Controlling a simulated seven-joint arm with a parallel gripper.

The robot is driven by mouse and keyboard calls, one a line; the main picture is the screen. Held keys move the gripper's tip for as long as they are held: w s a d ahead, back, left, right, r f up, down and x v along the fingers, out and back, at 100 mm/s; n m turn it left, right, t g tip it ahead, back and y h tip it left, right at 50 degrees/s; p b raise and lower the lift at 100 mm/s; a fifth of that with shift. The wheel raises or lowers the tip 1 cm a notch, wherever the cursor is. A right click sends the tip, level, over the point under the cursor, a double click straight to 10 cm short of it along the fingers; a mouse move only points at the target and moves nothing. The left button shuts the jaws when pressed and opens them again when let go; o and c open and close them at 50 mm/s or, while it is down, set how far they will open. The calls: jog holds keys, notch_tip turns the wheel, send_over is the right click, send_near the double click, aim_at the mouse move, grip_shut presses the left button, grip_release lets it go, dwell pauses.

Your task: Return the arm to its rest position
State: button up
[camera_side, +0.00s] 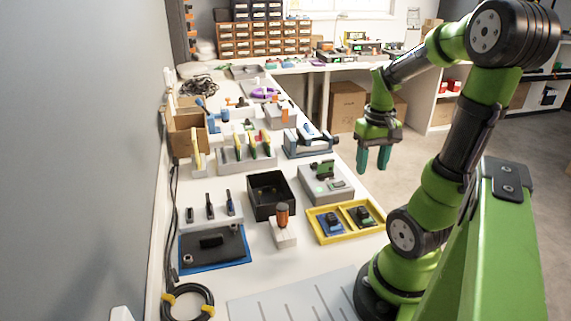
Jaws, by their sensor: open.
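My gripper (374,160) hangs from my green and black arm, right of the white bench and in front of a cardboard box on the floor. Its two dark green fingers point down and are apart, with nothing visible between them. It is raised clear of the bench items. My arm rises from its base at the bench's right edge and bends over toward the gripper.
On the bench are a yellow tray (346,233) with two small devices, a black bin (264,205), a grey fixture (326,186), an orange-handled tool (283,215) in a block, a blue vise (308,142) and a blue-edged black mat (196,252). Drawers (263,38) stand behind. Floor right is clear.

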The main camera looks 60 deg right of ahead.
jog(key=shift+r, duration=1.4)
jog(key=w+a+r+n+t, duration=0.1)
jog(key=w+a+t, duration=0.1)
jog(key=w+a, duration=0.35)
jog(key=w+a+r+t, duration=0.2)
jog(key=w+a+t, duration=0.15)
jog(key=a, duration=0.35)
jog(key=a+r+n+t+y, duration=0.2)
jog(key=a+r+n, duration=0.1)
jog(key=a, duration=0.8)
jog(key=shift+w+a+n, duration=0.4)
jog(key=shift+w+n, duration=0.05)
jog(key=shift+n, duration=0.05)
